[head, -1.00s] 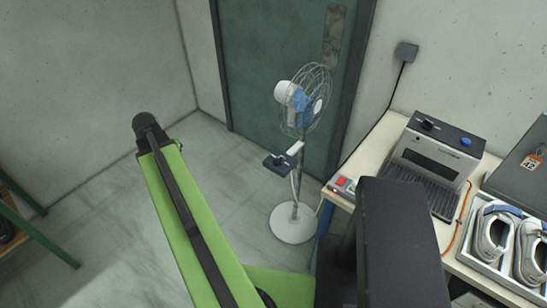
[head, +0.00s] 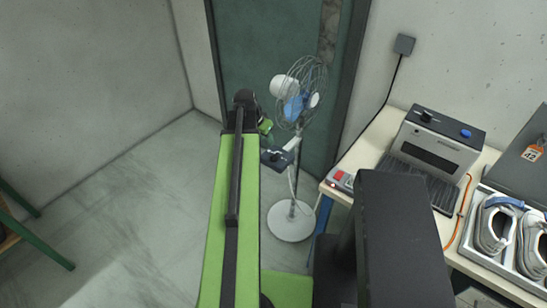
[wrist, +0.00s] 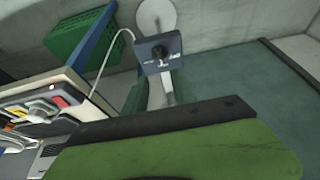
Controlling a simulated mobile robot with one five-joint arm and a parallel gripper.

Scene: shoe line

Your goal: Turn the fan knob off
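A white and blue pedestal fan (head: 292,100) with a wire cage stands on a round white base in front of the green door. Its dark control box (head: 277,159) sticks out from the pole. The knob's setting is too small to read. My gripper (head: 265,126) is just above and left of the control box in the head view, apparently apart from it. Only a broad green and black part of it fills the bottom of the wrist view; its fingertips cannot be made out.
A bench (head: 385,128) at the right carries a grey machine (head: 437,140), a red switch block (head: 340,180) and a tray with shoes (head: 497,225). A green crate (wrist: 80,42) sits low beside the bench. The floor left of the fan is clear.

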